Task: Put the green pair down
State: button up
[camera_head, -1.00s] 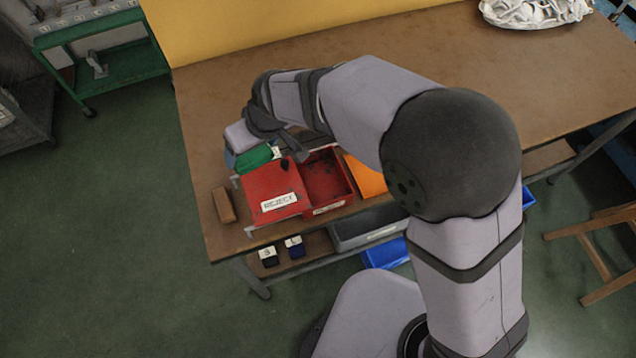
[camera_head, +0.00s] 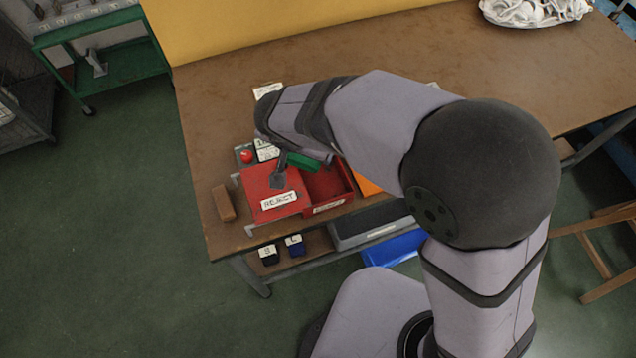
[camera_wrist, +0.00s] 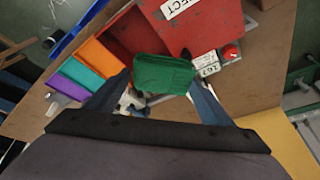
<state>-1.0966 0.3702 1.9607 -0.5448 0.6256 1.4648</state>
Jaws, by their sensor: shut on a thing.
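The green pair (camera_wrist: 163,74) is held between the two fingertips of my gripper (camera_wrist: 160,84), in the wrist view. In the head view a strip of the green pair (camera_head: 304,161) shows below the end of my arm, near the back of the red boxes. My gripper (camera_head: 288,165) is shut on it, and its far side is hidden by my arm. The pair is held up near the red REJECT box (camera_head: 268,183) and the open red bin (camera_head: 324,186). I cannot tell its exact height.
A red button (camera_head: 246,157) and a white label stand behind the REJECT box. A brown block (camera_head: 223,203) lies left of it. Orange (camera_wrist: 99,56), teal (camera_wrist: 81,74) and purple (camera_wrist: 68,88) bins line up beside the red bin. The back of the table is mostly clear.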

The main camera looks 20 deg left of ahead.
jog(key=m, duration=0.1)
jog(key=d+m+h, duration=0.1)
jog(key=w+m, duration=0.1)
jog(key=m, duration=0.1)
jog(key=shift+d+r+h, duration=0.3)
jog(key=shift+d, duration=0.05)
jog(key=shift+d+m+h, duration=0.25)
jog(key=shift+m+h, duration=0.25)
jog(key=shift+m, duration=0.5)
jog(key=m, duration=0.1)
jog(key=m+g+h, duration=0.1)
jog(key=m, duration=0.1)
jog(key=shift+s+d+r+m, duration=0.1)
jog(key=shift+d+m, duration=0.15)
jog(key=shift+m, duration=0.05)
jog(key=shift+h, duration=0.3)
jog(key=p, duration=0.3)
send_over(316, 185)
jog(key=shift+d+f, duration=0.1)
jog(key=shift+f, duration=4.9)
jog(key=shift+f+b, duration=0.35)
jog(key=shift+b, duration=0.05)
jog(key=shift+f+b, duration=0.3)
jog(key=shift+b, duration=0.1)
